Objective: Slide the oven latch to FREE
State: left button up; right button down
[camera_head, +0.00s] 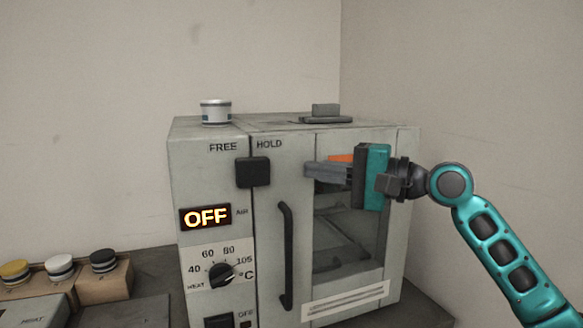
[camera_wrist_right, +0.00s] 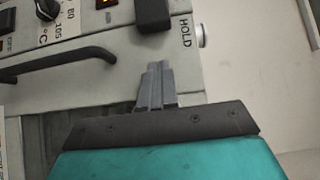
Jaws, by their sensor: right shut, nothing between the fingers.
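The oven latch (camera_head: 253,172) is a black block near the top of the oven front. It sits across the seam between the left panel and the door, below and between the words FREE and HOLD, a little nearer HOLD. In the right wrist view the latch (camera_wrist_right: 154,14) is at the top, beside the word HOLD. My right gripper (camera_head: 309,169) is shut and empty, to the right of the latch in front of the door, with a visible gap between them. Its grey fingertips (camera_wrist_right: 157,68) point toward the latch in the wrist view. My left gripper is out of view.
The oven (camera_head: 213,152) has a black vertical door handle (camera_head: 286,255) below the latch, an OFF display (camera_head: 205,217) and a dial (camera_head: 222,275). A white tin (camera_head: 215,112) and a grey block (camera_head: 325,112) stand on top. Several knobs are at left.

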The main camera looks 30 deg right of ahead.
aim_at(293, 171)
jog(key=a, duration=0.1)
jog(key=w+a, duration=0.1)
jog(key=a, duration=0.1)
jog(key=shift+w+r+p, duration=0.1)
jog(key=shift+w+p, duration=0.25)
jog(key=shift+p, duration=0.05)
jog(key=shift+w+a, duration=0.15)
jog(key=shift+a, duration=0.5)
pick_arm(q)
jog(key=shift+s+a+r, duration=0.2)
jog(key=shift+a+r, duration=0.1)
pick_arm(e)
jog(key=shift+a, duration=0.15)
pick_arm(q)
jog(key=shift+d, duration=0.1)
